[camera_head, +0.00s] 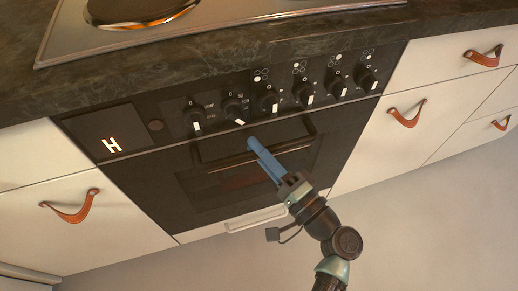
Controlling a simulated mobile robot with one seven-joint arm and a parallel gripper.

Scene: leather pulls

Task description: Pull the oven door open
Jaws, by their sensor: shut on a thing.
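The oven door (150,188) is a black front panel with a darker window, set below the knob panel. It looks shut, flush with the cabinet fronts; a very small gap could not be made out. Its handle (225,164) is a dark bar standing out across the upper part of the door. My gripper (262,157), with blue fingers, reaches in from the lower right and is shut on the handle near its middle. The fingers hide that part of the bar and some of the door behind it.
White cabinet fronts with leather pulls (70,208) flank the oven. A pale handle (256,219) is below it. A dark worktop (230,40) overhangs. The floor (440,230) in front looks clear.

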